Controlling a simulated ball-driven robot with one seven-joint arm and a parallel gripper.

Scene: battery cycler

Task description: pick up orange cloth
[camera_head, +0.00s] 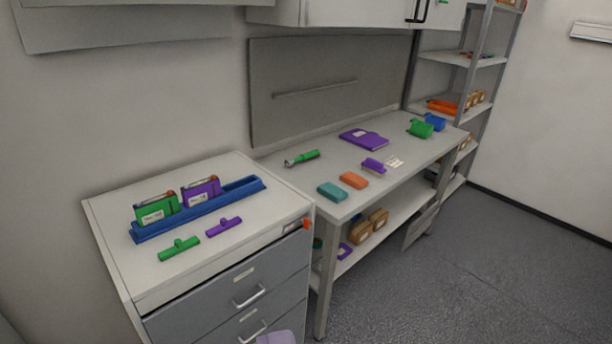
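The orange cloth (354,180) looks like a small folded block lying flat near the front edge of the grey workbench (300,176). A teal folded piece (332,191) of like shape lies just to its left, with a narrow gap. A purple block-like object (373,166) lies to its right, further along the bench. Nothing covers the orange cloth. No gripper fingers can be made out in this view. A pale lavender shape (280,338) is cut off by the bottom edge, and I cannot tell what it is.
A drawer cabinet (115,233) at left carries a blue rack (198,215) and small green and purple tools. A green-handled tool (302,158) and a purple folder (363,139) lie further back on the bench. A shelf unit stands at right. The grey floor (440,270) in front is clear.

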